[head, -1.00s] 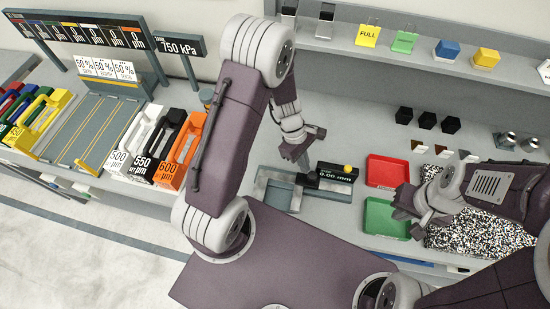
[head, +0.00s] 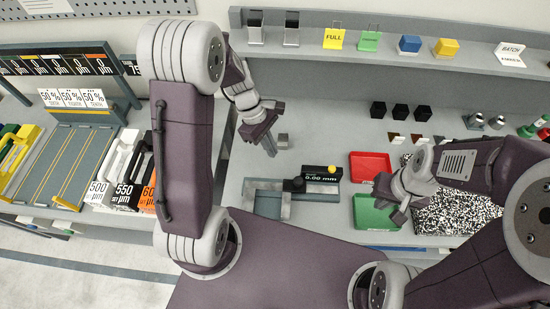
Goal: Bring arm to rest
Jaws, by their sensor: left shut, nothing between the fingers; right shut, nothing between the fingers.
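My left gripper (head: 272,144) is shut and empty. It hangs over the bench, behind and left of the measuring device with the 0.00 mm display (head: 330,185). My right gripper (head: 388,202) is shut and empty, in front of part of the green tray (head: 372,222) and left of the black-and-white speckled mat (head: 458,214). The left arm's links hide part of the bench and the orange 600 µm block (head: 149,192).
A red tray (head: 371,165) lies behind the green one. Black cubes (head: 400,111) stand further back, below a shelf (head: 380,62) with coloured bins. Black 550 µm (head: 132,180) and white 500 µm (head: 110,175) blocks stand left. Bench between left gripper and cubes is clear.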

